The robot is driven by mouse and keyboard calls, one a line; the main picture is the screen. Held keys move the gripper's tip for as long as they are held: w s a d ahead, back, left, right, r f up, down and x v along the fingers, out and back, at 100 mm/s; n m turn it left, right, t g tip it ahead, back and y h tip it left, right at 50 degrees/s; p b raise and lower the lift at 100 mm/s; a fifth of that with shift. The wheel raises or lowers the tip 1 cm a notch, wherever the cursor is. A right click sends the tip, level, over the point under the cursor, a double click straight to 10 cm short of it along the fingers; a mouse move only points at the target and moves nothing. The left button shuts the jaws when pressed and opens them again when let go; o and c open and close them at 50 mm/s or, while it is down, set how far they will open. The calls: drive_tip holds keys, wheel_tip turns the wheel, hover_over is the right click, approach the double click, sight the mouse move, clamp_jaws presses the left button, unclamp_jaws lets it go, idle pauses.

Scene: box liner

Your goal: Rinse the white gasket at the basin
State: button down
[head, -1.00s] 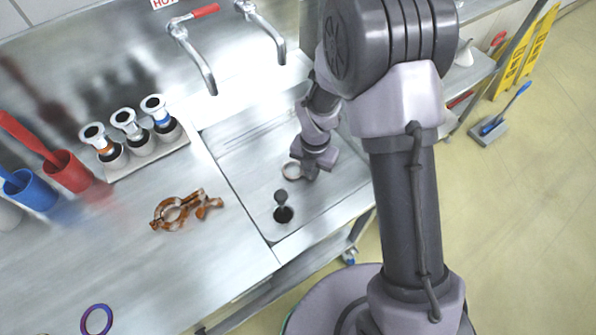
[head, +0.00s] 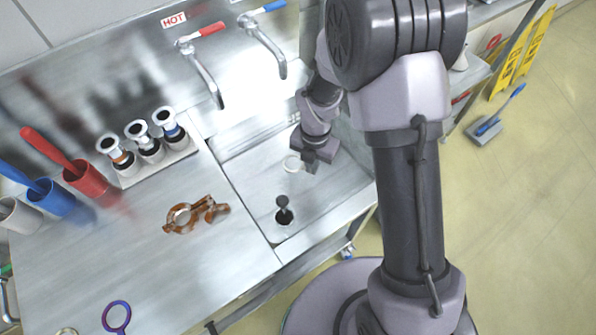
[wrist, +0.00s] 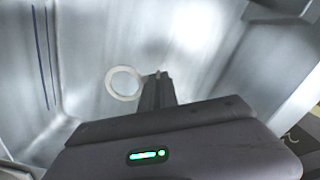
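The white gasket (head: 286,164) is a pale ring in the sink basin (head: 325,200), just left of my gripper (head: 308,167). In the wrist view the gasket (wrist: 110,84) extends left from the fingertips of my gripper (wrist: 158,78). The fingers look closed together on its right edge. I cannot tell how high the gasket is above the basin floor. The drain (head: 284,216), with a dark stopper standing in it, is nearer the front of the basin. The red-handled hot tap (head: 205,72) and blue-handled tap (head: 266,45) overhang the back.
A rusty clamp (head: 196,213) lies on the counter left of the basin. A purple ring (head: 117,316) and a pale ring (head: 67,331) are near the front. A rack with metal fittings (head: 150,165) and red (head: 88,180) and blue (head: 60,203) cups stand behind.

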wheel_tip(320, 180, up, 11)
drive_tip(key=p, duration=0.9)
drive_tip(key=shift+r, duration=0.2)
idle(1.5)
wheel_tip(320, 180, up, 4)
drive_tip(key=p, duration=0.3)
drive_tip(key=shift+f, duration=0.1)
idle(0.4)
